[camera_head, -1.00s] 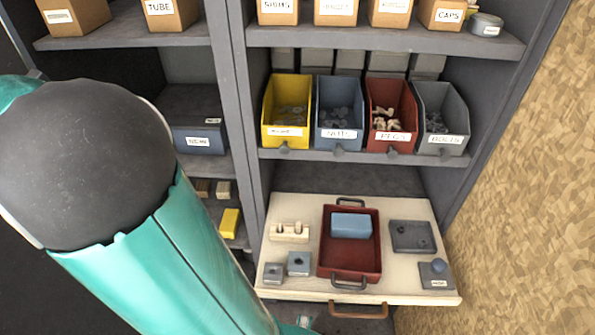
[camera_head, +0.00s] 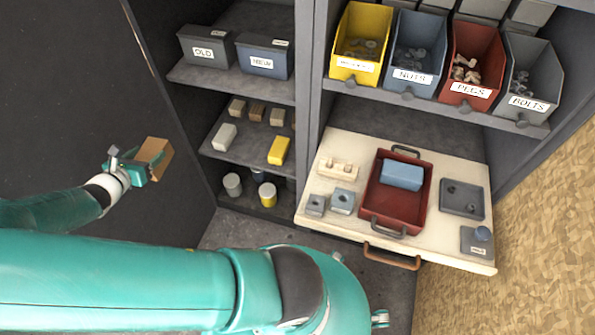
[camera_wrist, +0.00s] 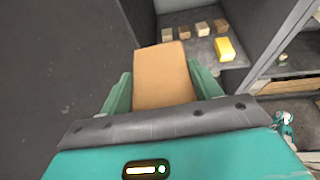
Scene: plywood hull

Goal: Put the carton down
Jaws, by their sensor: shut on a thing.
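The carton is a small brown cardboard box (camera_head: 154,156), held in the air at the left of the head view, in front of the dark panel. My gripper (camera_head: 146,164) is shut on it. In the wrist view the carton (camera_wrist: 163,78) sits between the two teal fingers of my gripper (camera_wrist: 163,92), its plain brown face showing. No shelf or floor touches the carton in either view.
A shelf (camera_head: 243,146) with several small blocks and a yellow block (camera_head: 278,150) stands right of the carton. The pull-out board (camera_head: 335,225) carries a red tray (camera_head: 392,212) with a blue block. A dark panel (camera_head: 75,100) fills the left.

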